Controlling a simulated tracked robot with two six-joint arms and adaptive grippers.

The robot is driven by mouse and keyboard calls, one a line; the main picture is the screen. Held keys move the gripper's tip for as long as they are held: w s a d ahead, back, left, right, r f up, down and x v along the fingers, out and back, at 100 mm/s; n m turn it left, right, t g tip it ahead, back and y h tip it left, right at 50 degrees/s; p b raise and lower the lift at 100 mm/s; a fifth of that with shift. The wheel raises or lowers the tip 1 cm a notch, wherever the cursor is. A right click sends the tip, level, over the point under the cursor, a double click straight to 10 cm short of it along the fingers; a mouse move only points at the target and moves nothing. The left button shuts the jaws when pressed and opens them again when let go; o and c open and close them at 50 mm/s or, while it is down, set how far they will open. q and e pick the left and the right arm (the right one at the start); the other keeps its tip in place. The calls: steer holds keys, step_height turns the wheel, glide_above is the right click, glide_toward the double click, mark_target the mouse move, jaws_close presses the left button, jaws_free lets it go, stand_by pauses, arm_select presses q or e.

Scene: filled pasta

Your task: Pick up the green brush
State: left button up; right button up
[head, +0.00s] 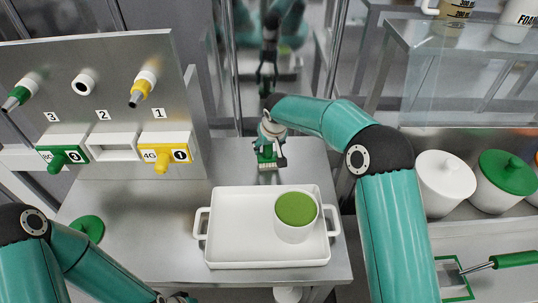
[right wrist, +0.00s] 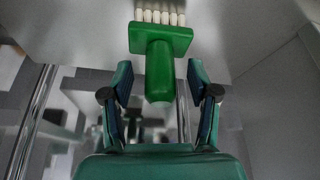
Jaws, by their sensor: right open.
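The green brush (right wrist: 160,62) shows in the right wrist view, with a row of pale bristles on its wide green head and a thick handle pointing at my right gripper (right wrist: 163,88). That gripper is open, with one finger on each side of the handle and a visible gap on both sides. In the head view the brush (head: 266,157) is a small green patch at the back edge of the steel table, partly hidden by my right gripper (head: 269,150). My left arm enters at the lower left; its gripper is out of view.
A white tray (head: 225,258) with a green-filled white cup (head: 294,225) stands in front on the steel table (head: 160,235). A panel (head: 60,100) with numbered nozzles stands at the left. White pots (head: 445,185) and a green-handled tool (head: 510,260) are at the right.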

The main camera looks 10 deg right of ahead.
steer(key=shift+c, duration=0.4)
steer(key=c, duration=1.1)
jaws_close()
steer(key=shift+r, duration=0.2)
